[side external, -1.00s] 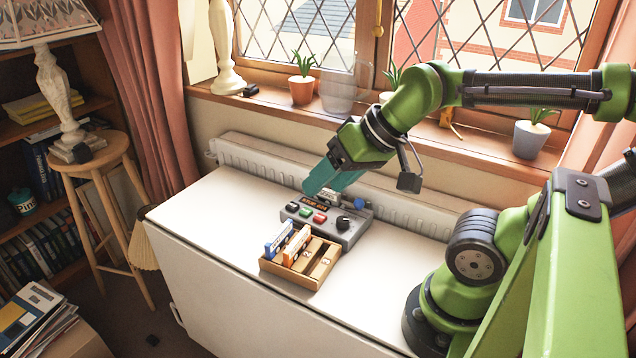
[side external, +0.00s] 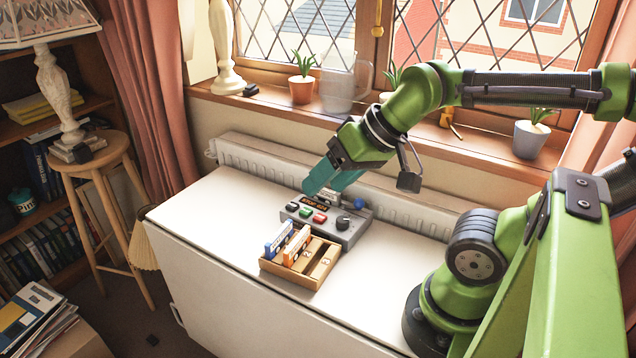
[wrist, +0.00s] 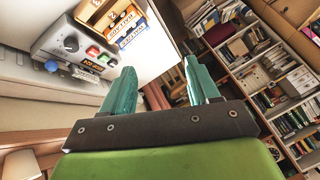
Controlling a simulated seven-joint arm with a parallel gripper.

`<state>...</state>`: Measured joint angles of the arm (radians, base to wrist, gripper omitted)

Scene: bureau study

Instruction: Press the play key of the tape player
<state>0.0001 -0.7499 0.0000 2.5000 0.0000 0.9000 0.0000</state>
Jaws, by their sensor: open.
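The grey tape player (side external: 345,237) sits on the white table. Its top has a black key, a green key (side external: 305,212), a red key (side external: 320,217), a black knob (side external: 343,222) and a dark display with orange lettering. I cannot read which key is play. In the wrist view the tape player (wrist: 50,38) is at upper left, with its red key (wrist: 92,51) and green key (wrist: 104,58) visible. My gripper (side external: 322,187) is open and empty, above the player's back-left part and apart from the keys. Its two teal fingers (wrist: 161,68) also show in the wrist view.
A wooden crate (side external: 284,275) holding upright cassettes stands just in front of the player. A radiator (side external: 260,160) and a sill with potted plants lie behind. The table's left part (side external: 205,205) is clear. A stool with a lamp stands at far left.

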